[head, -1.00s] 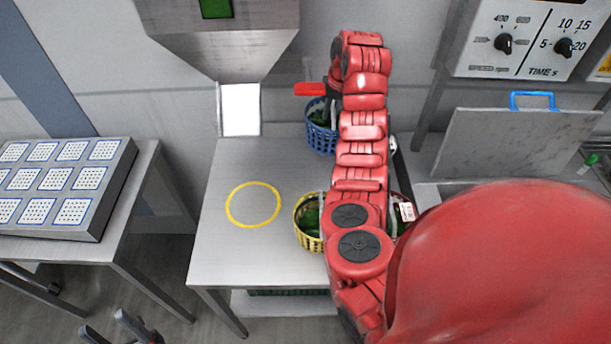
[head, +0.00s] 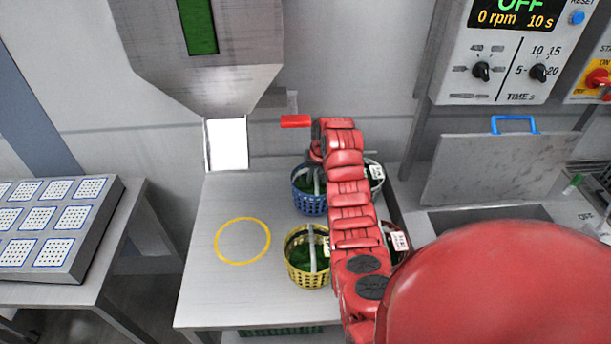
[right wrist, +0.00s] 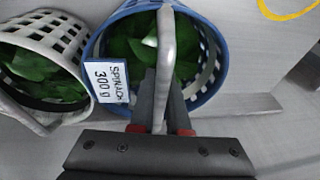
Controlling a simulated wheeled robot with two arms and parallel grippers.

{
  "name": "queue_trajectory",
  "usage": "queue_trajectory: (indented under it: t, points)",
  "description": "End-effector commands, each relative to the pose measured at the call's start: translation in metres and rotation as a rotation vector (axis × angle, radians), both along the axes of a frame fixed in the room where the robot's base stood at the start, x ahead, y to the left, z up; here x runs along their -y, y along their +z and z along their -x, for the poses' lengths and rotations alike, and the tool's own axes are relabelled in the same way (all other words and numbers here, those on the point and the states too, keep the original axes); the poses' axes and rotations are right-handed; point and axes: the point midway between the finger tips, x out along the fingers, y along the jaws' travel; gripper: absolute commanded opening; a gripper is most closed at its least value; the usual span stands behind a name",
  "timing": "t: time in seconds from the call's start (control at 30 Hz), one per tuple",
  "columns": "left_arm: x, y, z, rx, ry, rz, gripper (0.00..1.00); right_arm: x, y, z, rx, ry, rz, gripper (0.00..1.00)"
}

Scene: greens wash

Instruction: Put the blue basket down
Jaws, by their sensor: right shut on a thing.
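The blue basket (head: 310,200) holds green leaves and is at the back of the steel table (head: 205,290), upright, partly behind my right arm. In the right wrist view the blue basket (right wrist: 95,45) has a "SPINACH 300 g" label (right wrist: 107,82) and a pale upright handle (right wrist: 166,40). My right gripper (right wrist: 160,95) is shut on that handle. Whether the basket's bottom touches the table cannot be told. My left gripper is not in view.
A yellow basket (head: 300,272) of greens stands nearer. A white basket (right wrist: 70,45) is beside the blue one. A yellow ring (head: 219,252) marks bare tabletop at left. A white chute (head: 227,145) hangs over the back. A sink (head: 500,213) is right.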

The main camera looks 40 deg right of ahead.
Motion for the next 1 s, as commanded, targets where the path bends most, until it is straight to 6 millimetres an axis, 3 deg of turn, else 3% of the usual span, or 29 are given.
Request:
queue_trajectory:
  t: [0.3,0.43,0.67,0.7,0.87,1.0]
  points:
    - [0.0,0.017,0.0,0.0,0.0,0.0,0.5,-0.011,0.004,-0.03,0.001,0.002,0.001,0.0]
    - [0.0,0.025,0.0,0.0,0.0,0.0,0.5,-0.01,-0.008,-0.028,0.001,0.001,0.002,0.0]
    - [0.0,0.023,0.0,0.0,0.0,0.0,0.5,-0.01,-0.011,-0.029,0.003,0.001,0.003,0.0]
    - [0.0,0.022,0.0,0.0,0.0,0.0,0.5,-0.01,-0.012,-0.029,0.002,0.002,0.002,0.16]
    - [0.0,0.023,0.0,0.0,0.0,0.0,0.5,-0.01,-0.012,-0.028,0.002,0.002,0.002,0.44]
    - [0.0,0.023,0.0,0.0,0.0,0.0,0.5,-0.01,-0.012,-0.028,0.001,0.002,0.001,0.44]
